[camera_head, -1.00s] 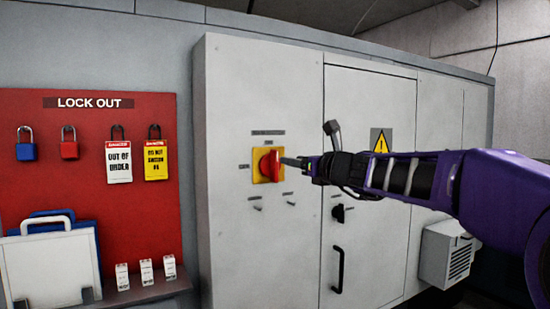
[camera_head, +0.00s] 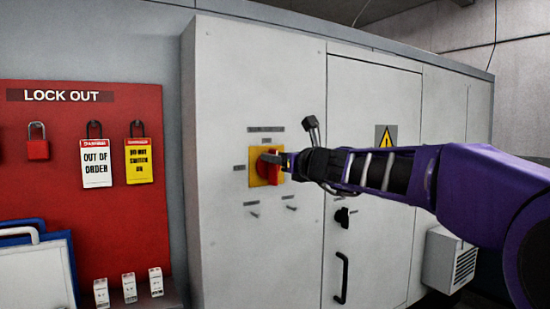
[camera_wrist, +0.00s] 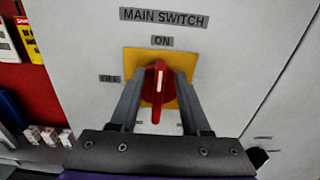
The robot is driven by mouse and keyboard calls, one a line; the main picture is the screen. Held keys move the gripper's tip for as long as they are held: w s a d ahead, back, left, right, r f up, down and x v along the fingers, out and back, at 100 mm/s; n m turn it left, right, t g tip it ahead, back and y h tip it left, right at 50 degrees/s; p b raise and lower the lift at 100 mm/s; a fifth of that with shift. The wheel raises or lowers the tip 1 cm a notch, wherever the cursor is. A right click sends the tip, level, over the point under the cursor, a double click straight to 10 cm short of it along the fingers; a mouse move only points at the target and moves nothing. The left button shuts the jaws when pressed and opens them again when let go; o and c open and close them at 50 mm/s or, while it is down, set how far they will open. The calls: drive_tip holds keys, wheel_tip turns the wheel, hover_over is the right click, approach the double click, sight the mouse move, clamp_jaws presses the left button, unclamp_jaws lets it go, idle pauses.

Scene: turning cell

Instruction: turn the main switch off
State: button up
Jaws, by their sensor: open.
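The main switch is a red rotary knob (camera_wrist: 157,100) on a yellow square plate (camera_wrist: 132,62), on the light grey cabinet door. Its white mark is upright, toward the ON label (camera_wrist: 162,41); a second label, probably OFF (camera_wrist: 109,78), is at the left. My gripper (camera_wrist: 158,78) is open, with one finger on each side of the knob. Whether the fingers touch it I cannot tell. In the head view my gripper (camera_head: 273,160) partly covers the knob (camera_head: 274,175), and the plate (camera_head: 255,154) shows around it.
A red lock-out board (camera_head: 60,180) with padlocks and tags hangs at the left. Two small pins (camera_head: 255,214) sit below the switch. A black door handle (camera_head: 341,278) and a black lock knob (camera_head: 342,217) are at the right, below my arm.

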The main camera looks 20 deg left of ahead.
sight(260, 167)
clamp_jaws()
idle(0.3)
drive_tip(key=shift+s+b, duration=0.1)
drive_tip(key=shift+b, duration=0.2)
drive_tip(key=n+b, duration=0.3)
drive_tip(key=n, duration=0.1)
drive_tip(key=s+a+f+n+b, duration=0.1)
drive_tip(key=n+b, duration=0.2)
drive_tip(key=n, duration=0.2)
drive_tip(key=f+n+b, duration=0.1)
drive_tip(key=n+b, duration=0.2)
drive_tip(key=n, duration=0.2)
drive_tip(key=shift+s+a, duration=0.35)
drive_tip(key=shift+s, duration=0.05)
drive_tip(key=shift+f+n+b, duration=0.15)
drive_tip(key=shift+n+b, duration=0.2)
drive_tip(key=shift+n, duration=0.6)
drive_tip(key=shift+f+n+b, duration=0.15)
drive_tip(key=shift+n+b, duration=0.2)
drive_tip(key=shift+n, duration=0.6)
